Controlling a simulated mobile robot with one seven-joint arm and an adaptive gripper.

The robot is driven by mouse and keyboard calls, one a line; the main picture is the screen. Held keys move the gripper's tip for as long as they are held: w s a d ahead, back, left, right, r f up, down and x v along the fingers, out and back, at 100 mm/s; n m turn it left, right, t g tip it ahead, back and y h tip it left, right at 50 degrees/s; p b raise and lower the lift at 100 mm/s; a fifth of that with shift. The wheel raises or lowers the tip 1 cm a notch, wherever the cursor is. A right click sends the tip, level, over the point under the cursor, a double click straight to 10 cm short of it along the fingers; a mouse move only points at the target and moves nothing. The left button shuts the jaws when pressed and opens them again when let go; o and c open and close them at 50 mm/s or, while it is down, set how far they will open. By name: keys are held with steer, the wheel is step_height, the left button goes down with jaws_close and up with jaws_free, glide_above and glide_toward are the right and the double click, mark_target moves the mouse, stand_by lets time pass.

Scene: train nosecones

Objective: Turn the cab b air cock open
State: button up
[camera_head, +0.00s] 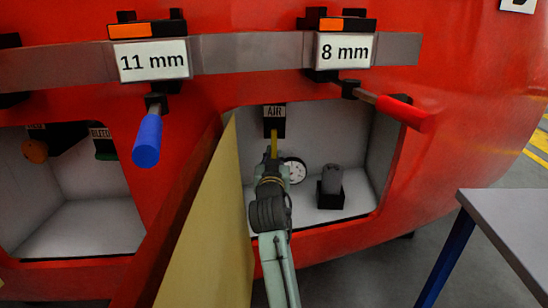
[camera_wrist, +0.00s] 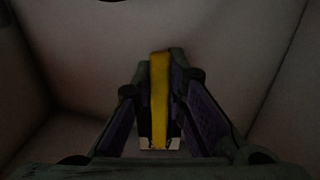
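The AIR label (camera_head: 274,112) is on a black block high on the back wall of the right-hand recess in the red nose. The yellow cock handle (camera_head: 274,146) hangs down below it. My gripper (camera_head: 272,160) reaches into the recess from below and is at the handle's lower part. In the wrist view the yellow handle (camera_wrist: 159,100) runs lengthwise between my two fingers (camera_wrist: 160,65). The fingertips look closed in against its far part, with one on each side. The handle's pivot is not clear in the wrist view.
An open tan door (camera_head: 205,230) stands close to the left of my arm. A round white gauge (camera_head: 295,170) and a grey knob on a black block (camera_head: 331,183) are to the right inside the recess. A blue handle (camera_head: 147,140) and a red handle (camera_head: 403,112) project outside.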

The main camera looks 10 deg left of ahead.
jaws_close()
steer(key=shift+d, duration=0.1)
stand_by(0.4)
steer(key=w+d+r+n+p, duration=0.1)
steer(key=d+r+n+p, duration=0.3)
steer(key=n, duration=1.4)
steer(key=shift+w+d+r, duration=0.15)
steer(key=shift+d+r, duration=1.2)
steer(key=shift+r, duration=0.25)
steer(key=o, duration=0.6)
jaws_free()
